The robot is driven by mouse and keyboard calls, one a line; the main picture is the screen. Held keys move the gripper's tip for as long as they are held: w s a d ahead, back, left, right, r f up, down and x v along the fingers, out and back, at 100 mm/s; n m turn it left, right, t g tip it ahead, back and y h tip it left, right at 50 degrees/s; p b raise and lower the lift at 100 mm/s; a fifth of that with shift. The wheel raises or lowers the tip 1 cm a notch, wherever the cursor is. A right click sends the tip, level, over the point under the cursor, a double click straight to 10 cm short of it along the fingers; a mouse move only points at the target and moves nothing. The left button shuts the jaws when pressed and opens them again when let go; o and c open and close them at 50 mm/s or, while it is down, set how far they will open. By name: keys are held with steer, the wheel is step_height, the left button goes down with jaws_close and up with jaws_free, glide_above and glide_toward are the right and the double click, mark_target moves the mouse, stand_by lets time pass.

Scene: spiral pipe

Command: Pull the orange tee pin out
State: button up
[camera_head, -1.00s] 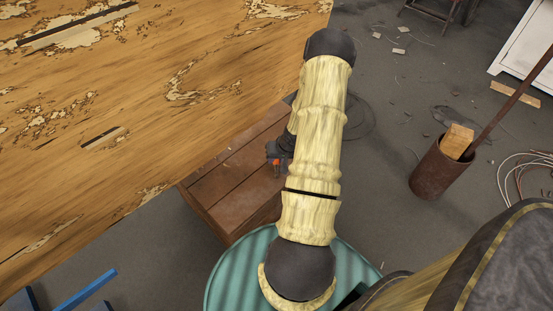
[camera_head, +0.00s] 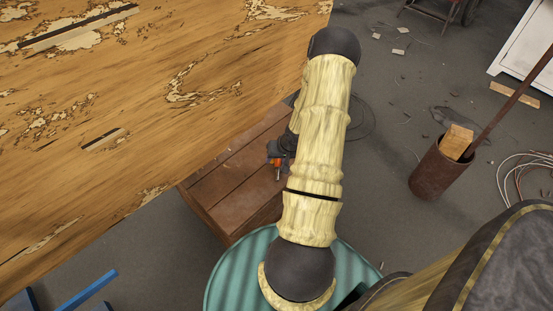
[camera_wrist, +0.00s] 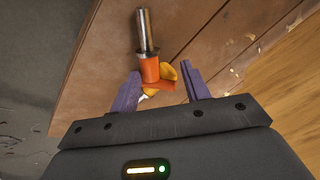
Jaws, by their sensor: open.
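The orange tee pin (camera_wrist: 149,69) shows in the wrist view as an orange body with a silver metal shaft running up the picture. A yellow-orange piece (camera_wrist: 169,74) sits beside the orange body, and I cannot tell whether it is part of the pin. My gripper (camera_wrist: 160,71) is open, with its two purple fingers on either side of the orange part. I see no clear contact between fingers and pin. In the head view a small orange bit (camera_head: 278,170) shows just below my gripper, and my arm hides much of that area.
A brown wooden box (camera_head: 235,190) lies beneath my gripper. A large worn wooden board (camera_head: 150,120) fills the upper left, close to the arm. A teal ribbed drum (camera_head: 240,270) stands at the bottom. A rusty bucket (camera_head: 432,175) stands on the floor at right.

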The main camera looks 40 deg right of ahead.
steer(key=p+v, duration=0.6)
steer(key=v, duration=1)
steer(key=s+a+r+n, duration=0.1)
steer(key=a+r+n, duration=0.1)
steer(key=a+r, duration=0.6)
steer(key=a+r+n+g+h, duration=0.15)
steer(key=a+r, duration=0.35)
steer(key=a, duration=0.6)
steer(key=s+a+r+n+y, duration=0.1)
steer(key=a+r+n, duration=0.2)
steer(key=a+r, duration=0.5)
steer(key=w+a+p+v, duration=0.1)
steer(key=w+p+v, duration=0.1)
steer(key=p+v, duration=0.8)
steer(key=w+a+r+p+v, duration=0.1)
steer(key=w+p+v, duration=0.1)
steer(key=p+v, duration=0.8)
steer(key=p, duration=0.2)
steer(key=shift+p, duration=0.3)
steer(key=shift+r+h, duration=0.1)
steer(key=shift+h, duration=0.15)
